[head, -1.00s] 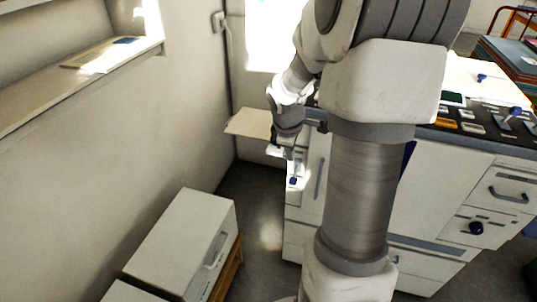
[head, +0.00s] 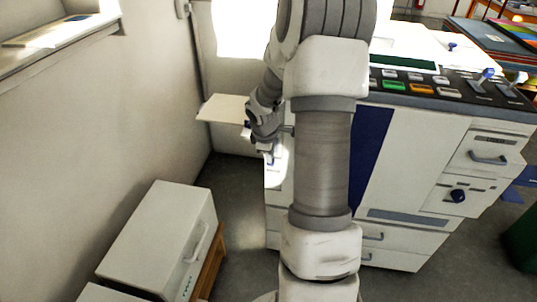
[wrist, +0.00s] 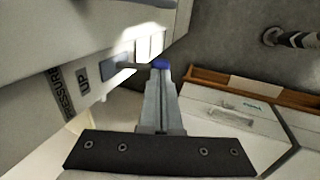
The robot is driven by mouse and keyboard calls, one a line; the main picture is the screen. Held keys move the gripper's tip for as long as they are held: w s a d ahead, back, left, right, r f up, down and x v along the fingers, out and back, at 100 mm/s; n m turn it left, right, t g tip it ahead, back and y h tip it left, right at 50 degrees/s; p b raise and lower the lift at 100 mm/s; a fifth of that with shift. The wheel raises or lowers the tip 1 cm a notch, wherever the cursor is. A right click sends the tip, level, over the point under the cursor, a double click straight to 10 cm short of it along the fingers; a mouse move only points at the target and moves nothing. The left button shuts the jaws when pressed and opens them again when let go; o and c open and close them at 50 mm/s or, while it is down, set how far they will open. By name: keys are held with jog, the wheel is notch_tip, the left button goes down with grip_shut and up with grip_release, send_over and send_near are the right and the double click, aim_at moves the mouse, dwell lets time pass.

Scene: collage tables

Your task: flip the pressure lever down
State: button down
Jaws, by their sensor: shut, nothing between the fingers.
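The pressure lever (wrist: 127,66) is a short grey rod with a blue tip. It sticks out sideways from the white side panel (wrist: 40,50) of a machine, beside the labels "PRESSURE" and "UP". My gripper (wrist: 159,80) is shut and empty. Its fingertips are right at the blue tip in the wrist view; I cannot tell whether they touch it. In the head view my gripper (head: 267,153) is at the machine's left end, and the lever is hard to make out there.
The white machine (head: 420,150) stands to the right, with drawers, knobs and a button panel on top. A pale side tray (head: 222,108) juts out at its left. A white cabinet (head: 160,235) stands at the lower left by the wall. Grey floor (head: 235,195) lies between.

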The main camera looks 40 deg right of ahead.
jog(key=shift+f, duration=0.6)
jog(key=shift+s+f+b, duration=0.1)
jog(key=shift+f+b, duration=0.15)
jog(key=shift+b, duration=0.05)
jog(key=shift+r, duration=0.1)
jog(key=shift+r+p, duration=0.65)
jog(key=shift+p, duration=0.2)
